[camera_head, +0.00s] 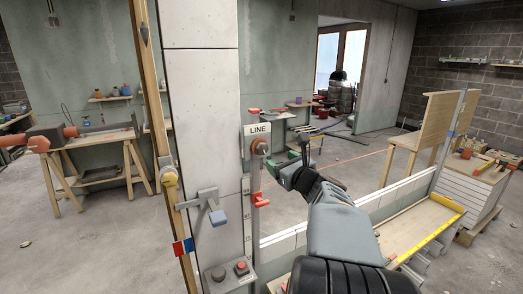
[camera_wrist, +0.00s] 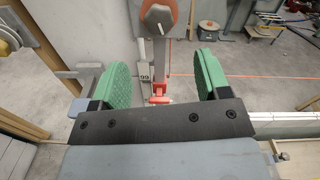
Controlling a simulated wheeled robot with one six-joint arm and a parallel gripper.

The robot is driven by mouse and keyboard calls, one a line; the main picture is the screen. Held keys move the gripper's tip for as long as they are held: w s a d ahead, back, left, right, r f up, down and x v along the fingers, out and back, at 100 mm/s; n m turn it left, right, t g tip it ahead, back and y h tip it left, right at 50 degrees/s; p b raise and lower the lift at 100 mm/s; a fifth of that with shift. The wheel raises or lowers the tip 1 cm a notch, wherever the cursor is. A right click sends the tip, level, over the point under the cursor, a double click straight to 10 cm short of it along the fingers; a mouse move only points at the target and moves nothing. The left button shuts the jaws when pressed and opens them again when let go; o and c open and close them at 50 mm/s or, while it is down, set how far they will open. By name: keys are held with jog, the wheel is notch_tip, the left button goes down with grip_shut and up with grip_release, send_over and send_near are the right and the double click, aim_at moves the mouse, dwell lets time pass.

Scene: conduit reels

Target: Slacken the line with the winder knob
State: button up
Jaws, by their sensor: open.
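The winder knob (camera_head: 260,147) is a round orange-red part under a white LINE sign (camera_head: 257,129) on a grey upright. My gripper (camera_head: 283,166) is just right of and below the knob in the head view. The knob lies beyond the pads, and no contact shows. An orange-red line (camera_head: 345,160) runs above the floor to the right.
A red clamp-like part (camera_head: 258,200) sits lower on the upright. Left of it are a lever with a blue grip (camera_head: 217,217) and a yellow knob (camera_head: 169,177) on a wooden post. A button box (camera_head: 231,273) is below. A low block wall (camera_head: 375,203) runs right.

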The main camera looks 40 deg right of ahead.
aim_at(264, 150)
jog(key=w, duration=0.4)
jog(key=w+p, duration=0.1)
jog(key=w, duration=0.3)
jog(key=w+d+p, duration=0.1)
jog(key=w, duration=0.3)
jog(key=shift+w+d, duration=0.1)
jog(key=shift+w, duration=0.05)
jog(key=c, duration=0.9)
jog(key=shift+f, duration=0.1)
jog(key=shift+b, duration=0.4)
